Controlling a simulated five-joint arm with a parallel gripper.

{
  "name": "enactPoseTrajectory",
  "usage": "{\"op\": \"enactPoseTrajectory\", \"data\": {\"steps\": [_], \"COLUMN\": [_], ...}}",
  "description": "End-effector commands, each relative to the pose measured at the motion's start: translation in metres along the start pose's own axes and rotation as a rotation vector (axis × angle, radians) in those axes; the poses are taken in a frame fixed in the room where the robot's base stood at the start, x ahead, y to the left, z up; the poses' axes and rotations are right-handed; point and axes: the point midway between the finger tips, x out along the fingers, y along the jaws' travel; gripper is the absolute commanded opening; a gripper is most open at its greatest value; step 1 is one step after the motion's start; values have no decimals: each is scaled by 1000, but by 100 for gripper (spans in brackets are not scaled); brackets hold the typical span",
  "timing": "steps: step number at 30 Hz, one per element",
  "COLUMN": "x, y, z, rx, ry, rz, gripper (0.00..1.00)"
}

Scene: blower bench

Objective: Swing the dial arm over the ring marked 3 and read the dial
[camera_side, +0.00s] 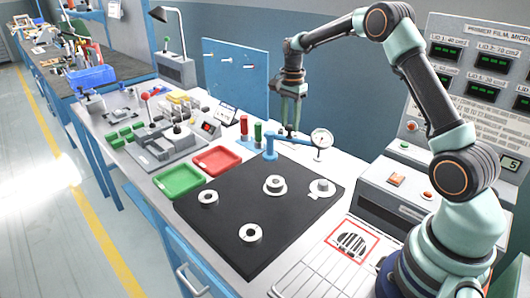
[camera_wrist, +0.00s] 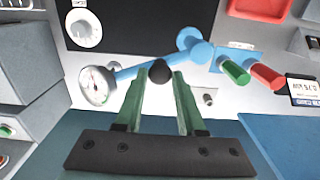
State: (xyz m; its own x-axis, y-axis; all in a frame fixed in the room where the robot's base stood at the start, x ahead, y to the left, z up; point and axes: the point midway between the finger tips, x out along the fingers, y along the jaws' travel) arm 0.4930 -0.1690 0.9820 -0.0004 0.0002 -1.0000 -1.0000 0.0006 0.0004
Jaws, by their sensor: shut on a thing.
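The blue dial arm (camera_side: 275,135) stands on a post behind the black mat. Its round white dial (camera_side: 321,138) is at the arm's right end in the side view, and it also shows in the wrist view (camera_wrist: 97,85); its reading is too small to make out. My gripper (camera_wrist: 158,76) is shut on a black knob (camera_wrist: 160,70) on the dial arm.
The black mat (camera_side: 230,225) is otherwise bare. Green (camera_side: 178,181) and red (camera_side: 217,160) trays sit left of it. A red handle (camera_side: 244,126) and a green handle (camera_side: 258,133) stand beside the post. A blue panel (camera_side: 236,72) rises behind.

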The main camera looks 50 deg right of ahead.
Motion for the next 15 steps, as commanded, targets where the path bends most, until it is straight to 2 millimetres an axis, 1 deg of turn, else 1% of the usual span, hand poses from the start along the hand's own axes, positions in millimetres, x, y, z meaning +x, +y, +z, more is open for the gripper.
{"op": "enactPoseTrajectory", "data": {"steps": [6,15], "x": [-2,-2], "y": [4,5], "z": [12,29], "rx": [196,481], "ry": [0,0], "rz": [1,1], "gripper": [0,0]}}
